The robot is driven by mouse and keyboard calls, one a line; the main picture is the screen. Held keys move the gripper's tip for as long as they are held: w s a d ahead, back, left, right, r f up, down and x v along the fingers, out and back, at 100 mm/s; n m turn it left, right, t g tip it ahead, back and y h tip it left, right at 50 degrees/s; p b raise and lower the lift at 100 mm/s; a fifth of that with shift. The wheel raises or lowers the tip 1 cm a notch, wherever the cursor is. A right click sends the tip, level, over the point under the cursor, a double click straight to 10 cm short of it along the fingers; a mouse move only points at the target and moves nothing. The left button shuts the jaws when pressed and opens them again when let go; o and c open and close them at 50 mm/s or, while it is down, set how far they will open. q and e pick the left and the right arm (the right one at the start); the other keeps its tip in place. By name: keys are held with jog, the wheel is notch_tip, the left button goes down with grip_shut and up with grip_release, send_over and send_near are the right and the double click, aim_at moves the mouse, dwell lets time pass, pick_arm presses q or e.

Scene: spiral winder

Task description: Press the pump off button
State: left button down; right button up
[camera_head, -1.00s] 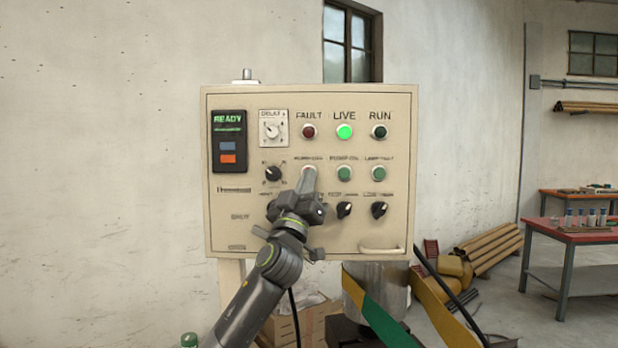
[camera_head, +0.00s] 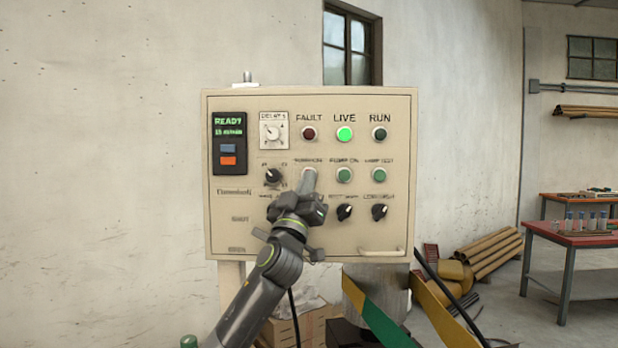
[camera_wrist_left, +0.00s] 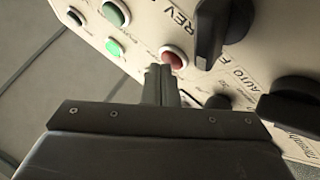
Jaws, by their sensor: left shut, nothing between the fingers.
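The beige control panel (camera_head: 230,215) faces me. Its pump off button (camera_head: 309,168) is in the middle row, left of the green pump on button (camera_head: 344,174). My left gripper (camera_head: 310,181) is shut and empty, its fingertips right in front of the pump off button and hiding most of it. In the left wrist view a red button (camera_wrist_left: 173,56) shows just beyond the closed fingertips (camera_wrist_left: 161,75). I cannot tell whether they touch it. My right gripper is not in view.
The panel also has a display (camera_head: 229,130) reading READY, a lit green LIVE lamp (camera_head: 344,133), a dark red FAULT lamp (camera_head: 309,133) and several black knobs, one a dial (camera_head: 273,176) left of the fingers. A red-topped table (camera_head: 572,236) stands far right.

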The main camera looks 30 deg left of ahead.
pick_arm(q)
jog(key=shift+s, duration=0.1)
jog(key=shift+s+d, duration=0.35)
jog(key=shift+s, duration=0.2)
jog(key=s+d, duration=0.1)
jog(key=s, duration=0.1)
jog(key=s+d, duration=0.1)
jog(key=s, duration=0.1)
jog(key=shift+s+d, duration=0.1)
jog(key=shift+d, duration=0.2)
dwell(0.8)
